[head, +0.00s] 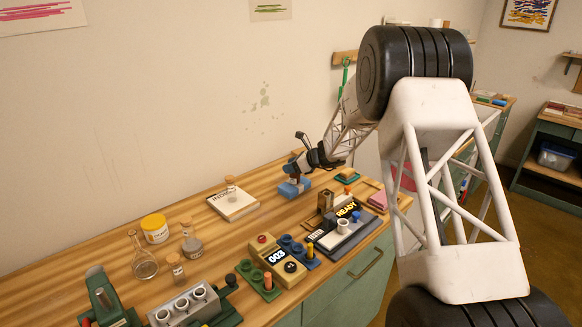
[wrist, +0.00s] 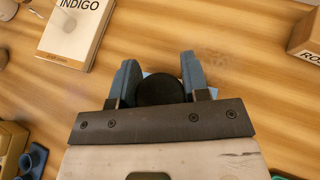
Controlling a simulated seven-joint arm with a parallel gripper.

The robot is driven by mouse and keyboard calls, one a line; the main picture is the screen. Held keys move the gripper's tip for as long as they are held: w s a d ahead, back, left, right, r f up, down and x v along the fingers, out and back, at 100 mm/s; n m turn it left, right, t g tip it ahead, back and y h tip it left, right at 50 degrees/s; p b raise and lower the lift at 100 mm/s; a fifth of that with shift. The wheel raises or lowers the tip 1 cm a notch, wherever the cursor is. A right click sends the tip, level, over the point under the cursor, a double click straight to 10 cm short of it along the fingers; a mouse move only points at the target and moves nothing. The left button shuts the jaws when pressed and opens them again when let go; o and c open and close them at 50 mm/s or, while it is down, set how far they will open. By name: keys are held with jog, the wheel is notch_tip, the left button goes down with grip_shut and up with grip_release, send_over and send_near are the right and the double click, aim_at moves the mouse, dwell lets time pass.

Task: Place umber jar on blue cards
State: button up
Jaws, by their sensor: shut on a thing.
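My gripper (head: 293,170) hangs low over the blue cards (head: 294,189), a small blue block on the wooden table near the back wall. In the wrist view, the two blue-grey fingers of my gripper (wrist: 160,78) are closed on the dark round top of a jar (wrist: 158,92), seen from above; I take it as the umber jar. A pale blue sliver shows beyond it between the fingers. The jar's body is hidden, and I cannot tell whether its base touches the cards.
Left of the cards lies a white box marked INDIGO (head: 234,204) with a corked bottle (head: 231,184) on it. To the right stand a brown block (head: 325,201) and a device reading READY (head: 346,232). Flasks and a yellow-lidded jar (head: 155,228) stand further left. Bare wood lies between.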

jog(key=shift+f, duration=0.1)
jog(key=o, duration=1)
jog(key=shift+d+r, duration=0.15)
jog(key=shift+r, duration=0.05)
jog(key=v, duration=1.1)
jog(key=shift+s+d+r, duration=0.15)
jog(key=shift+s+d, duration=0.05)
